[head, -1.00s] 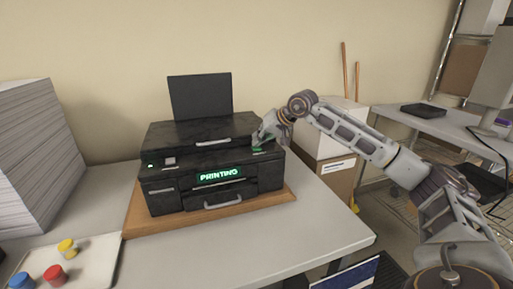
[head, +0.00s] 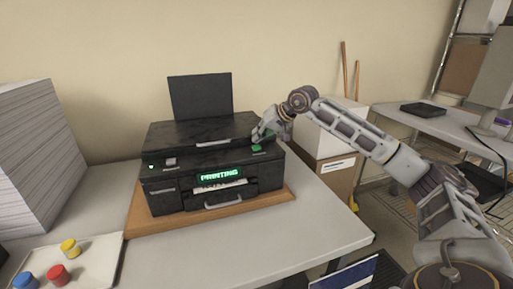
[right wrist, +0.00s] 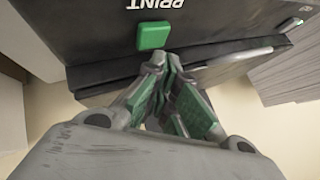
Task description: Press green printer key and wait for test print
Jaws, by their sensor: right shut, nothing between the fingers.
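The black printer (head: 160,183) stands on a brown board on the table. Its green display (head: 219,174) reads PRINTING. A white printed sheet (head: 221,185) shows in the front slot under the display. The green key (head: 256,148) is on the right of the printer's top front; it also shows in the right wrist view (right wrist: 153,36), beside the word PRINT. My right gripper (head: 257,136) is shut and empty, just behind and above the key. In the wrist view its fingertips (right wrist: 166,62) are close to the key but apart from it. My left gripper is not in view.
A tall paper stack (head: 38,150) stands at the left. A pale tray (head: 95,262) holds blue, red and yellow capped pots at the front left. Boxes (head: 330,135) stand behind the table's right end. The table front (head: 280,240) is clear.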

